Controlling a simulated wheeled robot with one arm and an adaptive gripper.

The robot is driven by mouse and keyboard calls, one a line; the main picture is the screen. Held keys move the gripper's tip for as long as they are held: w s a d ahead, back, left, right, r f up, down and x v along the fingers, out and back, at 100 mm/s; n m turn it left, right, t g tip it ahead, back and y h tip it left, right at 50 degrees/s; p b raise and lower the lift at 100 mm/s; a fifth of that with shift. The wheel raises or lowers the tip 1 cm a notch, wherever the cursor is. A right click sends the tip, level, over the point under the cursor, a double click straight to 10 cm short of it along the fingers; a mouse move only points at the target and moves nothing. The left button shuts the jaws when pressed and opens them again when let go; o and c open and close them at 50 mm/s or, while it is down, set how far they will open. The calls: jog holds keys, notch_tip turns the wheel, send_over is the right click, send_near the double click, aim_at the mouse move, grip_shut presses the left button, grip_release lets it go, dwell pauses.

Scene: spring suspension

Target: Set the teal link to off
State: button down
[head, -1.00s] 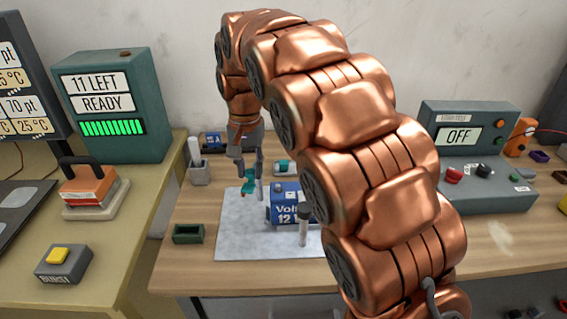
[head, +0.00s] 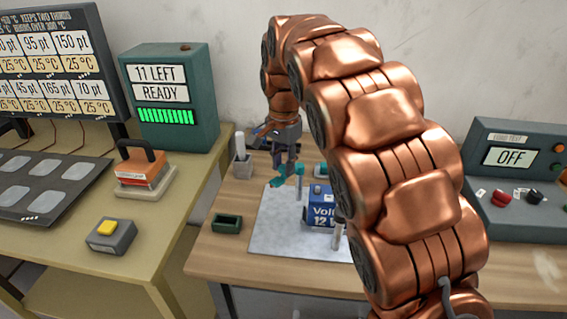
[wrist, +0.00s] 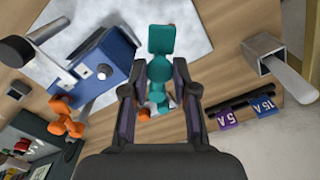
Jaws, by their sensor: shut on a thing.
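My gripper (head: 287,168) is shut on the teal link (wrist: 160,62), a jointed-looking teal piece with a squarish end. In the wrist view the link sticks out between the two fingers, over bare wood and the edge of the pale mat. In the head view a teal end of the link (head: 277,182) shows below the gripper, above the mat's back left. The blue 12 V battery (head: 319,207) stands on the mat, to the right of the gripper; it also shows in the wrist view (wrist: 103,68). My arm hides part of the battery and bench.
The pale mat (head: 272,232) covers the bench middle. A green tray (head: 227,223) lies left of it. A grey holder with a white handle (head: 242,165) stands behind. Purple and blue fuses (wrist: 228,119) lie behind the gripper.

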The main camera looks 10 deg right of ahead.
aim_at(284, 167)
jog(key=shift+a, duration=0.1)
jog(key=c, duration=1.1)
grip_release()
jog(key=shift+o, duration=1)
jog(key=shift+r, duration=0.1)
jog(key=shift+r, duration=3.65)
